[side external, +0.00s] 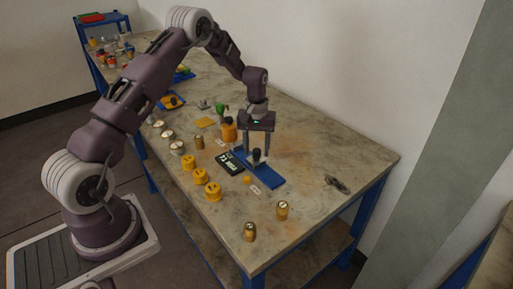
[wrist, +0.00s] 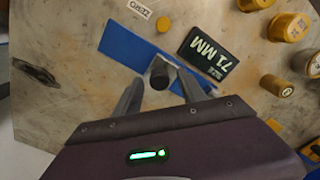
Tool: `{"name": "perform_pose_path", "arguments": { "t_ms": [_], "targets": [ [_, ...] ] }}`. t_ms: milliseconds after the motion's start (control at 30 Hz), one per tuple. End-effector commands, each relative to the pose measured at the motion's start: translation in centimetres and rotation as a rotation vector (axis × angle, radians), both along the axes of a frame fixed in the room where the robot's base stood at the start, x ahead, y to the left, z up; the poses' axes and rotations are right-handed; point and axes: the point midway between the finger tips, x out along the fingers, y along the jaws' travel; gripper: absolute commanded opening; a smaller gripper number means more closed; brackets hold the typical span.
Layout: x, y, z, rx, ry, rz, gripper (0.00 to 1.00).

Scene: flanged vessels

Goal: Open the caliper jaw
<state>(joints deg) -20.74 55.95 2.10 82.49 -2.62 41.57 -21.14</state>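The caliper is a blue flat bar (side external: 270,178) lying on the table, also in the wrist view (wrist: 128,47). A dark upright knob (side external: 257,155) stands on it; in the wrist view the knob (wrist: 160,72) shows between my fingers. A black display (wrist: 208,53) reading "71 MM" lies beside the bar; it also shows in the side view (side external: 230,162). My gripper (side external: 256,147) points down over the bar with its fingers apart, one on each side of the knob. A gap shows between the fingers and the knob; contact is not clear.
Yellow flanged pieces (side external: 200,176) and brass cylinders (side external: 283,210) stand left and front of the bar. An orange vessel (side external: 229,130) stands close behind. A dark metal tool (side external: 337,184) lies to the right. The table's right part is mostly clear.

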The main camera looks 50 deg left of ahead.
Motion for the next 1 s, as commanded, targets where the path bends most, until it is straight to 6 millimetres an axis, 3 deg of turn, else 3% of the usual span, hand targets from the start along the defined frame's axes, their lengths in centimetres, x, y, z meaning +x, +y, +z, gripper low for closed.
{"name": "perform_pose_path", "arguments": {
  "t_ms": [67, 400, 767, 867, 967, 1000],
  "targets": [
    [0.0, 0.0, 0.4, 0.001, -0.001, 0.000, 0.48],
    [0.1, 0.0, 6.5, 0.001, -0.003, 0.000, 0.48],
    [0.0, -0.1, 7.4, 0.000, -0.003, -0.003, 0.48],
    [-0.6, -1.6, 10.8, 0.009, -0.037, -0.049, 0.48],
    [-3.4, -5.3, 17.7, 0.030, -0.109, -0.158, 0.48],
    [-5.2, -7.0, 20.4, 0.040, -0.141, -0.211, 0.48]
  ]
}}
